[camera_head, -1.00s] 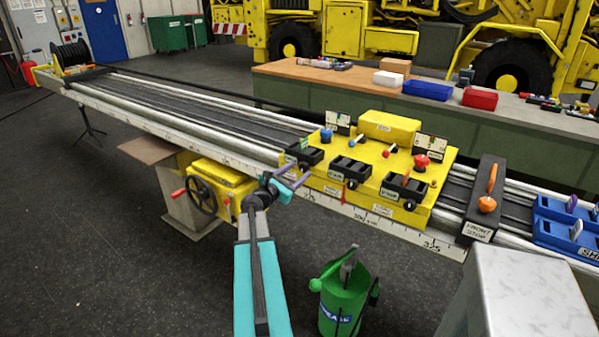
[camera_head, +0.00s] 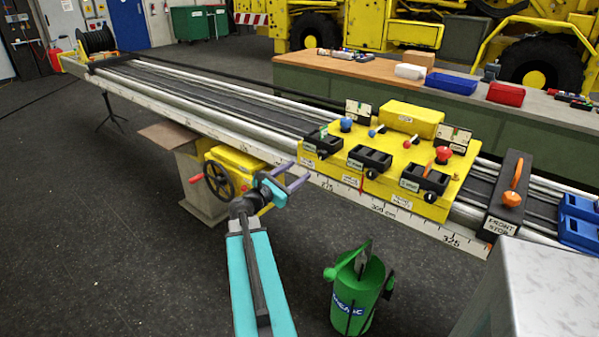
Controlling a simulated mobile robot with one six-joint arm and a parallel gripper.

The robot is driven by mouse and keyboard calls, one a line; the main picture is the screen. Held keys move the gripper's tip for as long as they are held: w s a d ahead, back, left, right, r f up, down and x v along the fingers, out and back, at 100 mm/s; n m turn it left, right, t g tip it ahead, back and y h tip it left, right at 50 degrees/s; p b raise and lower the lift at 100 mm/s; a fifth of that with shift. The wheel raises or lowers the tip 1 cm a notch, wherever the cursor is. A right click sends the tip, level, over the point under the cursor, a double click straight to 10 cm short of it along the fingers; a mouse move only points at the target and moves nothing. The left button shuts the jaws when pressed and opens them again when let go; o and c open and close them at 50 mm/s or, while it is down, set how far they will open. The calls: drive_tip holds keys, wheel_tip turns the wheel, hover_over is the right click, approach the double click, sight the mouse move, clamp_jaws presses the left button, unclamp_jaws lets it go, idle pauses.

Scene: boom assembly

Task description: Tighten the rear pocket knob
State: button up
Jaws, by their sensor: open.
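A yellow carriage (camera_head: 405,150) sits on the long rail. Three black pockets line its near side: left pocket (camera_head: 322,143), middle pocket (camera_head: 370,158) and right pocket (camera_head: 424,177). Small black knobs show on the middle pocket (camera_head: 372,173) and the right pocket (camera_head: 430,197). The left pocket's knob is not clear. The pocket labels are too small to read, so I cannot tell which is the rear one. My gripper (camera_head: 301,170), with two purple fingers, is open and empty. In the picture it is just left of and below the left pocket, with no visible contact.
A black front stop (camera_head: 509,195) with an orange handle stands right of the carriage. A handwheel (camera_head: 219,182) is left of my gripper. A green bucket (camera_head: 358,295) stands on the floor below. A workbench (camera_head: 350,70) runs behind. The floor at left is clear.

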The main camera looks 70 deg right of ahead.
idle(0.3)
drive_tip(key=w+a+f+m+t+y, duration=0.1)
drive_tip(key=w+a+f+m+y, duration=0.3)
drive_tip(key=a+f, duration=1.2)
drive_tip(key=w+a+f+m+t+y, duration=0.15)
drive_tip(key=w+a+f+y, duration=0.4)
drive_tip(key=a+f, duration=1.05)
drive_tip(key=s+a+f+m+y, duration=0.3)
drive_tip(key=a+f, duration=0.9)
drive_tip(key=a, duration=0.2)
drive_tip(key=s+a+f+m+g+y, duration=0.1)
drive_tip(key=s+a, duration=0.4)
drive_tip(key=a, duration=0.5)
drive_tip(key=s+a+f+m+g+y, duration=0.2)
drive_tip(key=s+a+f+y, duration=0.2)
drive_tip(key=a, duration=0.7)
wheel_tip(320, 180, down, 2)
drive_tip(key=shift+s+f, duration=0.1)
drive_tip(key=shift+s, duration=0.9)
drive_tip(key=shift+a+m+g, duration=0.1)
drive_tip(key=shift+m+g, duration=0.15)
drive_tip(key=shift+c, duration=0.3)
